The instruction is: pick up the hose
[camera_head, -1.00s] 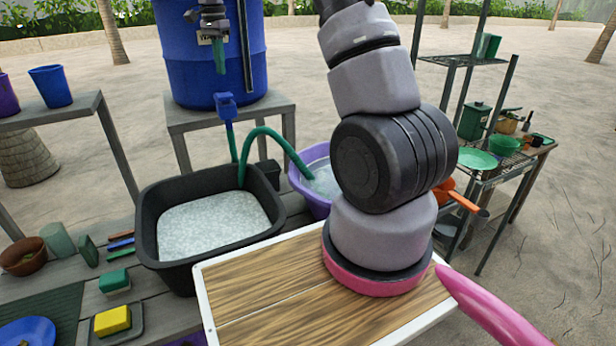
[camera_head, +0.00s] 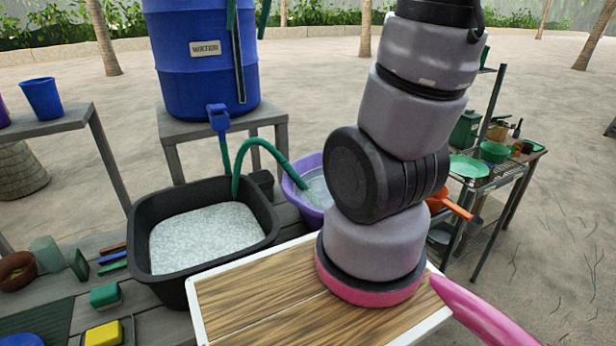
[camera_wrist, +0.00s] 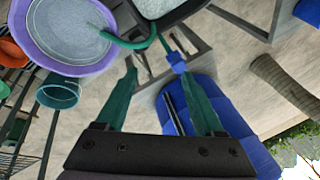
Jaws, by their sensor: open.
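The green hose (camera_head: 262,144) hangs from the blue tap (camera_head: 219,118) of the blue water barrel (camera_head: 202,75). It arches over the black tub's rim, and its free end is in the purple basin (camera_head: 294,190). In the wrist view the hose (camera_wrist: 126,41) curves from the basin (camera_wrist: 33,50) toward the tap (camera_wrist: 177,62), beyond my fingertips. My gripper (camera_wrist: 156,70) is open, with two green fingers spread apart and nothing between them. In the head view only thin green finger parts show at the top, in front of the barrel.
The black tub (camera_head: 150,255) of foamy water stands left of the wooden board (camera_head: 255,300). A grey stand (camera_head: 175,128) bears the barrel. A metal shelf (camera_head: 500,180) with dishes and an orange-handled pan (camera_head: 455,207) is at right. Soap and brushes lie at lower left.

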